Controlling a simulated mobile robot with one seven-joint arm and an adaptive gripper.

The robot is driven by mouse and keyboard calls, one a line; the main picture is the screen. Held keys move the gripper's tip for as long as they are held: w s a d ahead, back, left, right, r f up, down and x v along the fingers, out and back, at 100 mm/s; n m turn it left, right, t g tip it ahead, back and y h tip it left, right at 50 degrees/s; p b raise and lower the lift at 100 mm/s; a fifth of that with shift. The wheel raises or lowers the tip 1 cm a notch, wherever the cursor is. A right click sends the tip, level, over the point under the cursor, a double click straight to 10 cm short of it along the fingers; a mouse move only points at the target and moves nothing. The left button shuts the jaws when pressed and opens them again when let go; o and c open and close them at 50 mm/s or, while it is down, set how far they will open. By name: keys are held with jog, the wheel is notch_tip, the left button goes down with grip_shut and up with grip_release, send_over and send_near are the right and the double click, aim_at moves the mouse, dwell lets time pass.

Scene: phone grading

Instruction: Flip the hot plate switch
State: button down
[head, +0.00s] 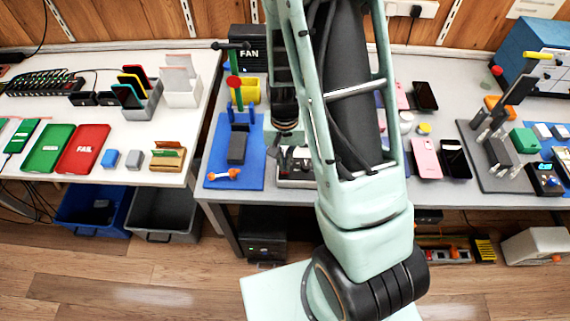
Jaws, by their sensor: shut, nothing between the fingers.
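A small grey and black unit (296,183), which looks like the hot plate, sits near the front edge of the grey table. It is right of the blue mat and partly hidden behind my arm. I cannot make out its switch. My gripper (290,152) hangs just over this unit, below the dark wrist. It looks shut and empty, with its fingertips small and partly hidden. I cannot tell whether the fingers touch the unit.
A blue mat (217,177) with a black block (237,147) and an orange piece (224,174) lies left of the unit. A black FAN box (248,52) stands behind. Phones, including a pink one (426,158), lie to the right. A grey stand plate (478,172) is farther right.

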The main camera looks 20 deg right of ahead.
jog(key=shift+r+p, duration=2)
jog(key=shift+r, duration=0.9)
jog(key=shift+f, duration=0.1)
